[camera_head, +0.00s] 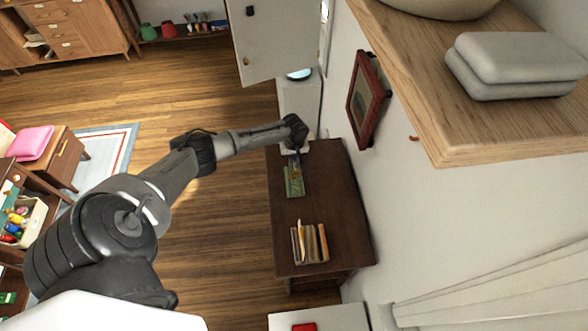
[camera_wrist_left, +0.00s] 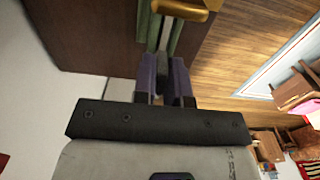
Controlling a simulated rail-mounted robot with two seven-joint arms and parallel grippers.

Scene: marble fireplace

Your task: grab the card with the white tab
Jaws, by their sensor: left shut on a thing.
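My left gripper (camera_head: 294,160) reaches down over the dark wooden table, near its far end. It is shut on a thin green card (camera_head: 294,184), which shows just below the fingers. In the left wrist view the two purple-grey fingers (camera_wrist_left: 164,88) are close together, with the green card (camera_wrist_left: 174,38) beyond their tips. A pale strip runs along the card there, and a gold-coloured piece crosses at the top edge. I cannot tell whether the pale strip is a white tab. The fingers hide part of the card. My right gripper is not in view.
A row of upright books or cards (camera_head: 310,243) stands on the nearer part of the dark table (camera_head: 345,205). A red-framed picture (camera_head: 365,100) hangs on the wall beside it. A wooden shelf (camera_head: 480,110) with grey folded cloths (camera_head: 515,65) juts out at the upper right.

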